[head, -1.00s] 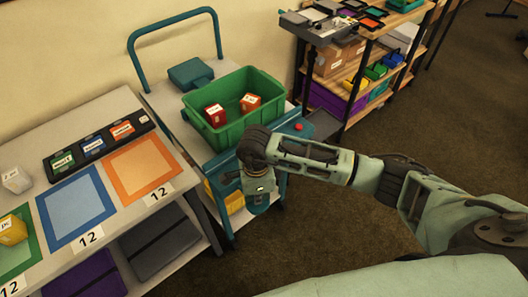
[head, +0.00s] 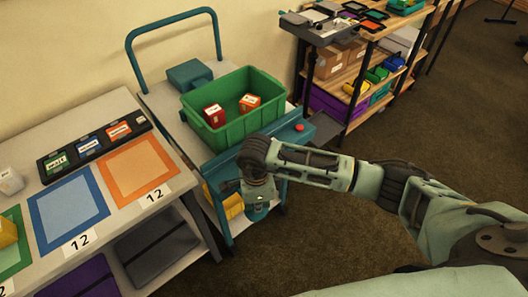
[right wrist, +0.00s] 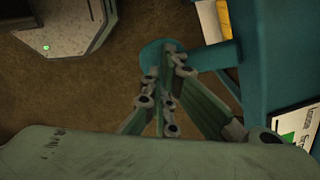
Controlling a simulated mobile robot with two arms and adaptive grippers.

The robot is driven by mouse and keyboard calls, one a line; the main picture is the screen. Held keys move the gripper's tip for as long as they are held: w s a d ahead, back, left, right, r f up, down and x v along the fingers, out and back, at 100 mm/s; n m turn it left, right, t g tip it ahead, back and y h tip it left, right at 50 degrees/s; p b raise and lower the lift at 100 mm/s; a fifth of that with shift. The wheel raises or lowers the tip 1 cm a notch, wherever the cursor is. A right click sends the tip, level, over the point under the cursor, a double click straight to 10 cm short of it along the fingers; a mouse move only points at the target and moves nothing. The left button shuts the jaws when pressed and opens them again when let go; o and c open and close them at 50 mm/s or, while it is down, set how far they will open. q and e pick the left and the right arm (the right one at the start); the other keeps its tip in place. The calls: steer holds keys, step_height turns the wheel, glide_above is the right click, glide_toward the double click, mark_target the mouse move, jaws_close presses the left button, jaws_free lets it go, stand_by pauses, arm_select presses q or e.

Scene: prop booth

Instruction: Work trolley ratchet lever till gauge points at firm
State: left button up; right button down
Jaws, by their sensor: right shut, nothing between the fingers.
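The teal trolley (head: 224,161) stands against the wall beside the table, with a raised push handle (head: 131,54) at its far end. My right gripper (head: 257,209) is at the trolley's near end, below deck level, shut and empty. In the right wrist view its closed fingers (right wrist: 168,54) lie over a rounded teal piece (right wrist: 154,51) that joins the trolley's frame; I cannot tell whether they touch it. This piece may be the ratchet lever, but I cannot be sure. No gauge is readable. My left gripper is not in view.
A green bin (head: 247,129) with two red-orange blocks sits on the trolley. A red knob (head: 300,127) is at its near right corner. The table (head: 121,213) with coloured squares is left, a loaded shelf (head: 364,41) behind right. Open floor (head: 420,130) lies right.

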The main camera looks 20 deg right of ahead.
step_height(320, 180, up, 9)
steer(key=p, duration=0.5)
steer(key=shift+f, duration=0.15)
stand_by(1.4)
